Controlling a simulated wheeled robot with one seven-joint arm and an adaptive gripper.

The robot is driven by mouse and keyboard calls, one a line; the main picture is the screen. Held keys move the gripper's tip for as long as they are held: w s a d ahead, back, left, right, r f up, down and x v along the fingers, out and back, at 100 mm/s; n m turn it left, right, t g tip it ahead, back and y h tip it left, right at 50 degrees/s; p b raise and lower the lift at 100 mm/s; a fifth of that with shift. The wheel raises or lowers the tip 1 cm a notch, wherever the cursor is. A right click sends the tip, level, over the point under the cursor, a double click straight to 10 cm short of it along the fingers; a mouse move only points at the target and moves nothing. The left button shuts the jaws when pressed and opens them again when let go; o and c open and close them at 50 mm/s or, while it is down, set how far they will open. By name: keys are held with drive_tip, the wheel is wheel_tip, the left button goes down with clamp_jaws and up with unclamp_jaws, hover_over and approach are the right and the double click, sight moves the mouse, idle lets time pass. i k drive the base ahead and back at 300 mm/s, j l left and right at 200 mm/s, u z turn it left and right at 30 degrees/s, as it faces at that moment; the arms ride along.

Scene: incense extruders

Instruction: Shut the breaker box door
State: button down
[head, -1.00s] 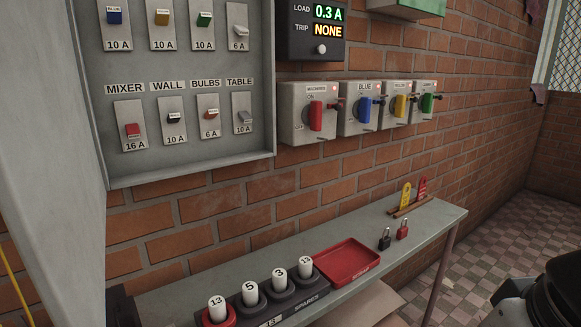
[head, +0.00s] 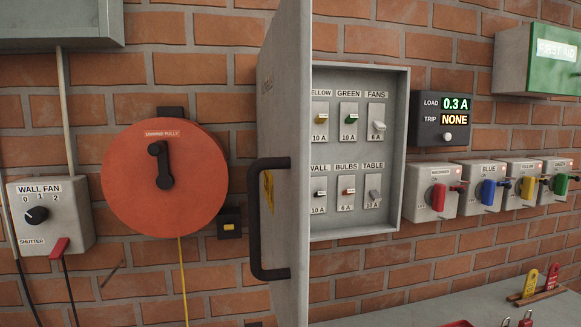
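The breaker box door (head: 283,110) stands open in the head view, swung out from the wall and seen nearly edge-on. A dark bar handle (head: 257,220) is on its outer face, on the left side. The breaker box (head: 398,150) is grey and open to the right of the door. Rows of labelled breakers show inside it, and the door hides its left part. My gripper is not in view.
A red round pulley (head: 200,190) and a wall fan control box (head: 75,225) are on the brick wall left of the door. A load display (head: 425,118) and several coloured switch boxes (head: 430,205) are to the right. A table (head: 400,307) stands below.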

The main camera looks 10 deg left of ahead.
sight(282, 166)
drive_tip(key=k+u, duration=0.1)
drive_tip(key=u, duration=0.7)
